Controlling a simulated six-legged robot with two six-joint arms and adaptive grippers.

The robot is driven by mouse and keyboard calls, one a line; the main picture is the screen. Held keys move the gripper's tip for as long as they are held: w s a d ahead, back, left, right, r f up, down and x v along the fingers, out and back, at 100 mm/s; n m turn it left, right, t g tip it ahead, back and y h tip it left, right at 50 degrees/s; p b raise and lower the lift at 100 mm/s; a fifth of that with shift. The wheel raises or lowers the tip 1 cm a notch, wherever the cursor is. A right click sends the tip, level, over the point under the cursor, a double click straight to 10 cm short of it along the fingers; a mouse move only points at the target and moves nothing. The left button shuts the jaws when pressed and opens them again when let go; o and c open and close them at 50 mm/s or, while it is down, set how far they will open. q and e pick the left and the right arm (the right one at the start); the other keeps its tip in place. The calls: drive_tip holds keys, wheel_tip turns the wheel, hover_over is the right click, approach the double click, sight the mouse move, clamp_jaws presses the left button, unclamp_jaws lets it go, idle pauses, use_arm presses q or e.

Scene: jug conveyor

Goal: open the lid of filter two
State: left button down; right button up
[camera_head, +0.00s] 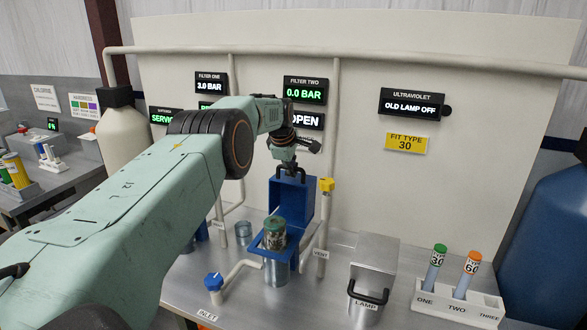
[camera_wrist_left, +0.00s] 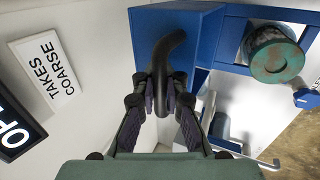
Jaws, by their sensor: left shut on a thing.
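The blue lid (camera_head: 298,198) of filter two stands raised and upright at the back of its blue housing (camera_head: 262,255). A cartridge with a green top (camera_head: 274,232) shows in the open housing. It also shows in the wrist view (camera_wrist_left: 274,55), beside the blue lid (camera_wrist_left: 185,22). My left gripper (camera_head: 290,169) is at the lid's upper edge. In the wrist view, my left gripper (camera_wrist_left: 160,95) is shut on the lid's black curved handle (camera_wrist_left: 172,48). The filter two display (camera_head: 305,90) reads 0.0 BAR, and the sign below (camera_head: 305,121) reads OPEN. My right gripper is not in view.
A yellow-handled vent valve (camera_head: 327,185) stands right of the lid. A blue-knobbed inlet valve (camera_head: 213,281) is in front on the left. A lamp box (camera_head: 374,255) and a rack (camera_head: 460,305) with two tubes stand to the right. A white panel rises behind.

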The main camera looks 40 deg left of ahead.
use_arm(q)
drive_tip(key=shift+w+a+r, duration=0.15)
drive_tip(key=shift+w+r, duration=0.15)
drive_tip(key=shift+r, duration=0.15)
drive_tip(key=c, duration=1.8)
unclamp_jaws()
drive_tip(key=shift+c, duration=0.2)
drive_tip(key=o, duration=0.4)
drive_tip(key=shift+s, duration=0.35)
drive_tip(key=shift+o, duration=0.2)
drive_tip(key=shift+f, duration=0.1)
drive_tip(key=shift+w, duration=0.1)
drive_tip(key=shift+r, duration=0.2)
drive_tip(key=v, duration=1.1)
drive_tip(key=shift+s+r, duration=0.2)
drive_tip(key=shift+s, duration=0.15)
